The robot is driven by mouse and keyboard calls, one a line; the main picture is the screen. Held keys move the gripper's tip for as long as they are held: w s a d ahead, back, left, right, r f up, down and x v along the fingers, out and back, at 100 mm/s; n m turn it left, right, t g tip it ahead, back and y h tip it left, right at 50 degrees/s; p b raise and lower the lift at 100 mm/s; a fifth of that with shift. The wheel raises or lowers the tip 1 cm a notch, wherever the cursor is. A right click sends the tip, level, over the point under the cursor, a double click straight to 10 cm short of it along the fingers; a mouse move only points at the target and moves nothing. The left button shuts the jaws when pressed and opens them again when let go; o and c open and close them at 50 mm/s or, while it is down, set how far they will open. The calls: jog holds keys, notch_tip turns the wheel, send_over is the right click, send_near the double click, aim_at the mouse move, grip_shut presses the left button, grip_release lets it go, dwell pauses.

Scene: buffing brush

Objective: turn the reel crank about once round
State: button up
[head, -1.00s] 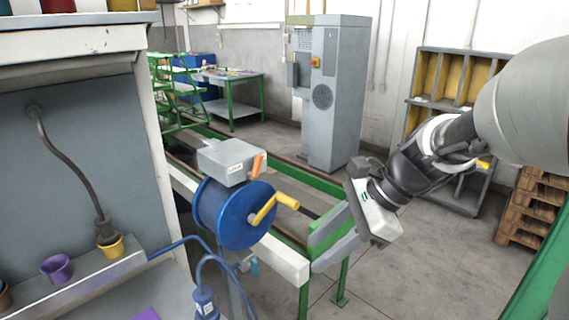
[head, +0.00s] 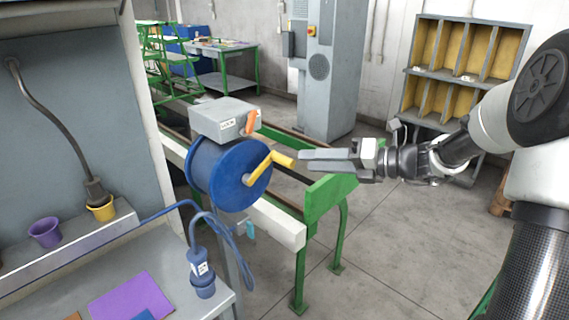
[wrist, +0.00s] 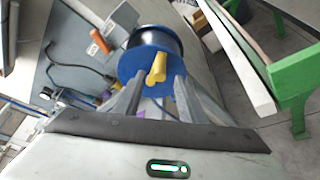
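The blue reel (head: 225,172) hangs on a stand beside the workbench, under a grey box with an orange lever. Its yellow crank (head: 268,168) is on the reel's right face, with the handle pointing right and slightly up. My gripper (head: 303,161) is open just right of the crank handle, with its fingers pointing left toward it. In the wrist view, the yellow crank (wrist: 157,68) shows ahead of and between the two spread fingers (wrist: 155,92), in front of the blue reel (wrist: 150,45). I see a small gap between fingertips and handle in the head view.
The grey box (head: 224,119) sits right above the reel. The green-ended conveyor rail (head: 328,197) lies behind and below my gripper.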

aim_at(284, 161)
jog(key=x, duration=0.8)
jog(key=shift+w+a+b, duration=0.1)
jog(key=shift+a+b, duration=0.2)
jog(key=shift+b, duration=0.1)
grip_shut()
